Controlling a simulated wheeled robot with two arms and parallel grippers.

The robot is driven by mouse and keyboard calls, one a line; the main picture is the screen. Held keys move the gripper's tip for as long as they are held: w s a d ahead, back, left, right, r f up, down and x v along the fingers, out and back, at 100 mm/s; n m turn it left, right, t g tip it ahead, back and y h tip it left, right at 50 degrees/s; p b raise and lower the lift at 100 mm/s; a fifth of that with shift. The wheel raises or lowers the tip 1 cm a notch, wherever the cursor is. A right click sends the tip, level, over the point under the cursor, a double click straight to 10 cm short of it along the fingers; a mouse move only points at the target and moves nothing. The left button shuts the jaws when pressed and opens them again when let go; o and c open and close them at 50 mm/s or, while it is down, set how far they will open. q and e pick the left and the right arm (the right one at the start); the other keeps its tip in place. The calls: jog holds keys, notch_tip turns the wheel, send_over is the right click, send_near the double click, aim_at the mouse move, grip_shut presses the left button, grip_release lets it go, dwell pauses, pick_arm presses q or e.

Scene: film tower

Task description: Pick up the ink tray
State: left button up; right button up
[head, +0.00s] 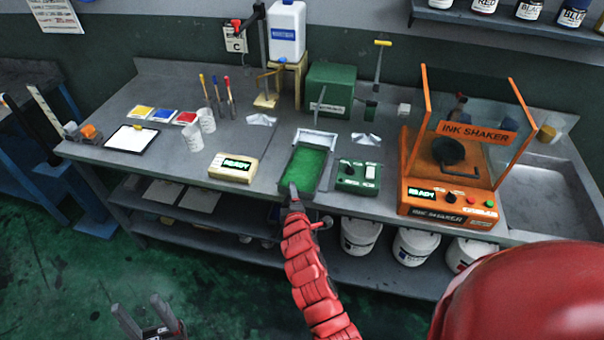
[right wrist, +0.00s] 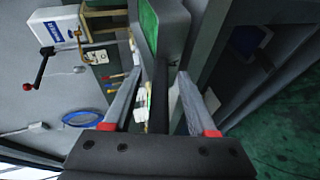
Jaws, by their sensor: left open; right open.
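The ink tray (head: 325,168) is a grey rectangular tray with a bright green inside, lying near the front edge of the bench. My right gripper (head: 293,190) is open at the tray's near end. In the right wrist view, the tray (right wrist: 177,25) is ahead at the top, and a dark narrow piece runs between the spread fingers of the right gripper (right wrist: 171,72); I cannot tell if they touch it. My left gripper (head: 150,318) is open and empty, low in front of the bench, far from the tray.
The orange ink shaker (head: 450,195) is further right. Behind are a green box (head: 331,90) and a white jug (head: 287,32). White buckets (head: 415,246) are below.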

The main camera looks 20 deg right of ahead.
grip_shut()
dwell(0.3)
dwell(1.2)
